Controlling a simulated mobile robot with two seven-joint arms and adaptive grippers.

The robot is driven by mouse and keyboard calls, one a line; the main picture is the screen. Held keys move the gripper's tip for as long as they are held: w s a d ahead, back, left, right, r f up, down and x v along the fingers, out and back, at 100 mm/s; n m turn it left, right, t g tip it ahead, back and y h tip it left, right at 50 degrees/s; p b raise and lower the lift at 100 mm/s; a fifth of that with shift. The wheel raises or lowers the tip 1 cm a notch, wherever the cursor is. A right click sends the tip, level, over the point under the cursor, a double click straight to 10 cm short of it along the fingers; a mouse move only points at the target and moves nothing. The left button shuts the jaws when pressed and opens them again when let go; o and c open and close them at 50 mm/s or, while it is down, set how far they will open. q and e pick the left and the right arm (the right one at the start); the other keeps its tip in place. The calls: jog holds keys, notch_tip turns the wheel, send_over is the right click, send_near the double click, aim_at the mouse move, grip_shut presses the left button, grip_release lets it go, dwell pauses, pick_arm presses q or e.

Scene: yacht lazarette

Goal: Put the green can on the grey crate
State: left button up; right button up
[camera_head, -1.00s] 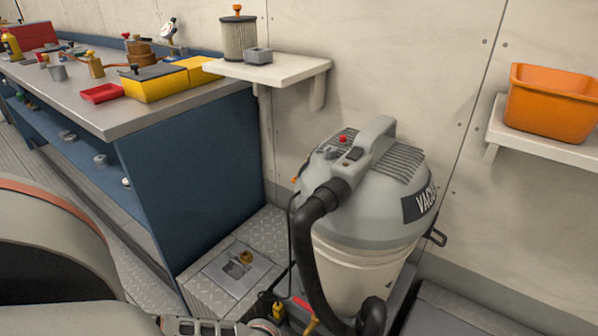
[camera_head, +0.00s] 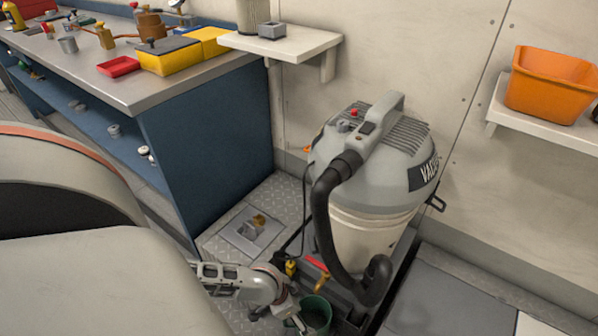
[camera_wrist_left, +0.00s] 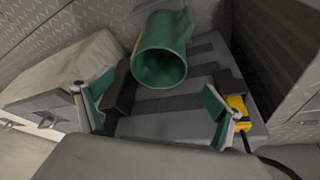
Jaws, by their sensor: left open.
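The green can (camera_head: 316,314) has a handle and an open top, and it is low in the head view beside the vacuum's black hose. In the left wrist view the can (camera_wrist_left: 160,62) shows its open mouth, beyond the fingertips, over a dark grey ribbed surface. My left gripper (camera_head: 288,314) is close to the can's left side in the head view. In the wrist view its green-padded fingers (camera_wrist_left: 155,103) are wide apart with nothing between them. A grey flat-topped box (camera_head: 440,292) at lower right may be the grey crate; I cannot tell for sure. My right gripper is not in view.
The grey vacuum (camera_head: 378,165) and its hose (camera_head: 330,225) stand close behind the can. A blue workbench (camera_head: 210,150) is at left. A wall shelf (camera_head: 290,42) and an orange bin (camera_head: 552,85) are higher up. A yellow item (camera_wrist_left: 237,105) lies by one finger.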

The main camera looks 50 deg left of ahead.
pick_arm(q)
jog(key=shift+p+v, duration=0.5)
jog(key=shift+v, duration=1.2)
